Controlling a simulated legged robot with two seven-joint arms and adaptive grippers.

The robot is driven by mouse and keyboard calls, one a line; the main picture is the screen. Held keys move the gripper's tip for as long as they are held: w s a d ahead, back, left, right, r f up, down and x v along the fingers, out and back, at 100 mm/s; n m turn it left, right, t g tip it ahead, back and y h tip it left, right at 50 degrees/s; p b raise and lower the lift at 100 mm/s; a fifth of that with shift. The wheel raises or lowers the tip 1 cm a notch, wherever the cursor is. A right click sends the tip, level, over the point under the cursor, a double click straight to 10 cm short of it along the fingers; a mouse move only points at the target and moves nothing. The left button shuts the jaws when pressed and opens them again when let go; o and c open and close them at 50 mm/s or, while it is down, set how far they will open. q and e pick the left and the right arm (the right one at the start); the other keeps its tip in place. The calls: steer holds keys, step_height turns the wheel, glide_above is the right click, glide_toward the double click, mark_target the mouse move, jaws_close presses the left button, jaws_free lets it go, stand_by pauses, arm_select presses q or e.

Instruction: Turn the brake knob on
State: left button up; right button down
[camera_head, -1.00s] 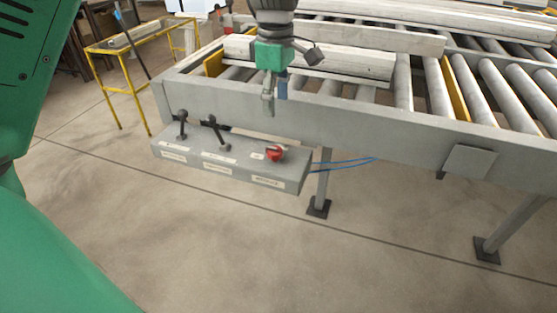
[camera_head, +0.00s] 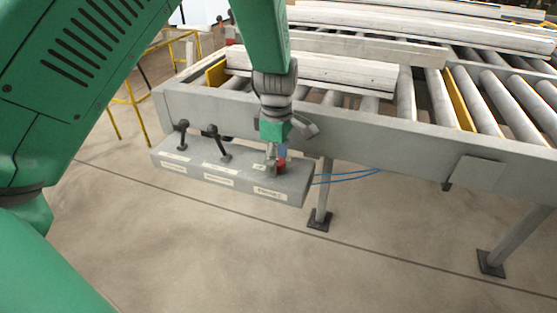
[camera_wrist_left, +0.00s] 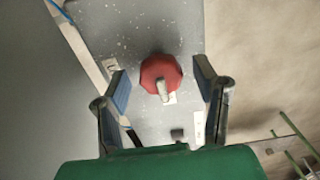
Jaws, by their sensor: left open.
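The red brake knob (camera_head: 281,164) sits on top of the grey control box (camera_head: 235,180), at its right end in the head view. My left gripper (camera_head: 275,160) is directly above the knob and partly hides it. In the left wrist view the red knob (camera_wrist_left: 160,77) has a pale pointer and lies between the two fingers of the open gripper (camera_wrist_left: 163,92). Gaps show between the knob and both fingers there. Whether the fingertips reach down to knob height is hard to tell. My right gripper is not in view.
Two black levers (camera_head: 182,133) stand on the box left of the knob. The grey conveyor frame (camera_head: 350,130) with rollers runs just behind the box. Blue cables (camera_head: 345,176) leave the box's right end. The floor in front is clear.

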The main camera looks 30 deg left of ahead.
arm_select(q)
steer(key=shift+a, duration=0.2)
steer(key=shift+d, duration=0.2)
steer(key=c, duration=1.2)
steer(key=shift+o, duration=0.3)
steer(key=shift+r+m+p, duration=0.25)
steer(key=shift+m+p, duration=0.55)
steer(key=shift+p, duration=0.25)
steer(key=m+p, duration=0.4)
steer(key=shift+w, duration=0.15)
steer(key=m+p, duration=0.2)
steer(key=m, duration=0.2)
steer(key=shift+p, duration=0.3)
steer(key=m+p, duration=0.1)
steer(key=m, duration=0.1)
steer(key=shift+d+m, duration=0.1)
steer(key=shift+m, duration=0.2)
steer(key=m+p, duration=0.1)
steer(key=m, duration=0.3)
steer(key=shift+f+p, duration=0.1)
steer(key=shift+p, duration=0.3)
steer(key=shift+f+m, duration=0.1)
steer(key=shift+m, duration=0.8)
steer(key=shift+p, duration=0.3)
